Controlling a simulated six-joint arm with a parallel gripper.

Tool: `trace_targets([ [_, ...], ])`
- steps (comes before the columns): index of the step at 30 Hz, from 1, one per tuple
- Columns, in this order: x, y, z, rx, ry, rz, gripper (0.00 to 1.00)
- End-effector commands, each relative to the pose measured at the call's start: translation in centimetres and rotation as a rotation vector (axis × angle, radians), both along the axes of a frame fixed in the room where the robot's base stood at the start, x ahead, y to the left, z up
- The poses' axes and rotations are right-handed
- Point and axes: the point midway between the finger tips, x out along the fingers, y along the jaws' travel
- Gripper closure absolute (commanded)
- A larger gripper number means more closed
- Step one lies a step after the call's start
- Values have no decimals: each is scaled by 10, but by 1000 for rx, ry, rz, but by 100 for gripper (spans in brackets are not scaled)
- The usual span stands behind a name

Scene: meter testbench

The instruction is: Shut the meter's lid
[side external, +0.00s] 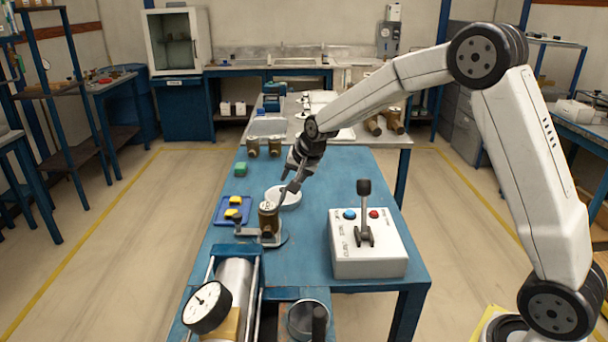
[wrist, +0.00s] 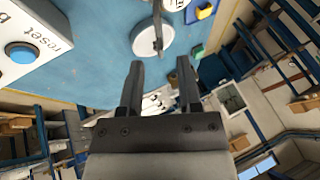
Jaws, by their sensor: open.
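The meter (side external: 268,219) is a bronze cylinder with a pale dial on top, clamped upright on the bench. Its dial (wrist: 174,4) shows at the top edge of the wrist view. A thin dark piece, which looks like the lid (wrist: 158,28), stands raised beside the dial, seen nearly edge-on. My gripper (side external: 294,182) is just above and behind the meter, pointing down toward it. In the wrist view my gripper (wrist: 160,68) is open, with nothing between its fingers and the lid ahead of the tips. In the side view, the fingertips overlap the lid area, so contact is unclear.
A control box (side external: 368,251) with an upright lever stands right. A pressure gauge (side external: 207,307) is in front.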

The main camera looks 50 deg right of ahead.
Motion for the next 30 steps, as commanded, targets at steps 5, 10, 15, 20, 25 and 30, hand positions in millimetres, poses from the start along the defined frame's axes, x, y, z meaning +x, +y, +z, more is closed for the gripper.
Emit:
trace_targets([
  [5, 8, 0, -13, 1, 1, 0, 56],
  [10, 11, 0, -18, 0, -1, 0, 56],
  [15, 12, 0, -18, 0, -1, 0, 56],
  [20, 12, 0, -18, 0, -1, 0, 65],
  [25, 11, -1, -18, 0, -1, 0, 100],
  [30, 11, -1, -18, 0, 0, 0, 100],
])
